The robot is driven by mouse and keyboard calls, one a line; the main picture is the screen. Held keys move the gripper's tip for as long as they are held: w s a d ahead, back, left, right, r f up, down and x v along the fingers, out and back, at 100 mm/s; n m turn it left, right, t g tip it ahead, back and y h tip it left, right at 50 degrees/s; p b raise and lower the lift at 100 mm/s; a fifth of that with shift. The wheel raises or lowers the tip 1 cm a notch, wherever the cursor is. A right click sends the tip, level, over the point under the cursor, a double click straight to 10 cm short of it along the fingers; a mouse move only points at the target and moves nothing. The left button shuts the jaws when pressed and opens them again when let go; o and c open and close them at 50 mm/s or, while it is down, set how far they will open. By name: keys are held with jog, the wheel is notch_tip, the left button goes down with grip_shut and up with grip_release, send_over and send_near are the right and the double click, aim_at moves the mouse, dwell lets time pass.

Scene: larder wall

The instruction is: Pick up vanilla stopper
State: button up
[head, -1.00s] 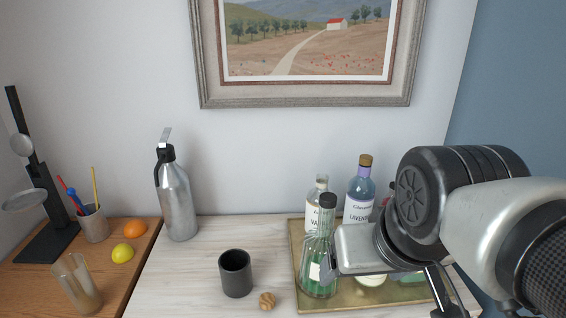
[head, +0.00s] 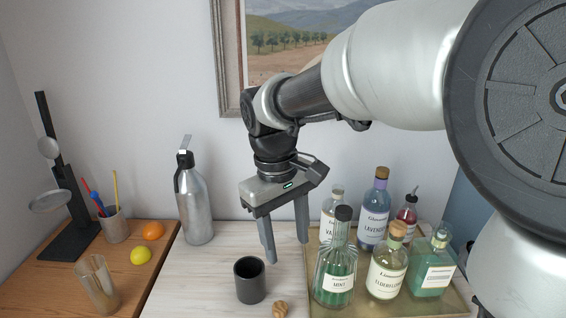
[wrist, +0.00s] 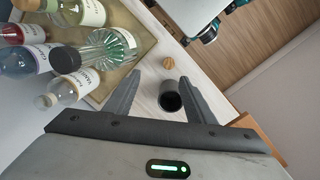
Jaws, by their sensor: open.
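A small round wooden piece, apparently the vanilla stopper (head: 280,309), lies on the pale counter in front of the dark cup; it also shows in the wrist view (wrist: 168,62). My gripper (head: 286,252) points down, open and empty, above the counter behind the stopper. In the wrist view the stopper shows just beyond the fingertips (wrist: 160,76).
A dark cup (head: 249,281) stands left of the stopper, close by. The tray (head: 452,303) on the right holds several bottles, including mint (head: 335,275), elderflower (head: 387,274) and lavender (head: 372,215). A steel siphon bottle (head: 196,205) stands at the back left.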

jog(key=w+a+f+n+g, duration=0.1)
jog(key=w+a+f, duration=0.1)
jog(key=a, duration=0.2)
jog(key=b, duration=0.2)
send_over(280, 307)
jog(key=a, duration=0.2)
jog(key=shift+n, duration=0.3)
jog(key=f, duration=1.2)
jog(key=shift+w+d, duration=0.2)
jog(key=shift+w, duration=0.2)
jog(key=f, duration=0.1)
jog(key=d+f, duration=0.1)
jog(key=f, duration=0.3)
jog(key=shift+s+d+f, duration=0.2)
jog(key=shift+s+f, duration=0.05)
jog(key=shift+s, duration=0.05)
jog(key=c, duration=1.1)
